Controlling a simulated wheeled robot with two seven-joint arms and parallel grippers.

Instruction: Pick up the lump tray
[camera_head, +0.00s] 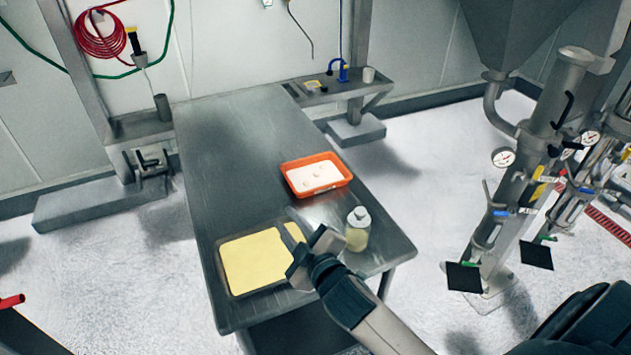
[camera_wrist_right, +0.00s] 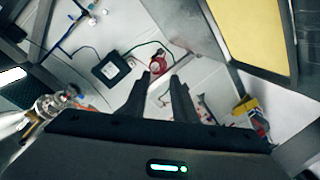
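An orange tray (camera_head: 345,181) holding white powder with a few small lumps lies on the steel table, right of its middle. A wide grey-rimmed tray (camera_head: 223,277) filled with flat yellow material lies at the table's near end. My right gripper (camera_head: 309,250) is above the near end of the table, beside the yellow-filled tray and nearer than the orange tray. Its two fingers are apart with nothing between them; the gap also shows in the right wrist view (camera_wrist_right: 161,82). The orange tray is not clearly seen in the wrist view. My left gripper is out of view.
A jar with a pale lid (camera_head: 357,229) stands close right of my right gripper. The table's (camera_head: 225,140) far half is bare. A small shelf (camera_head: 350,87) with a blue fixture is behind it. Steel pipework with gauges (camera_head: 540,140) stands at the right.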

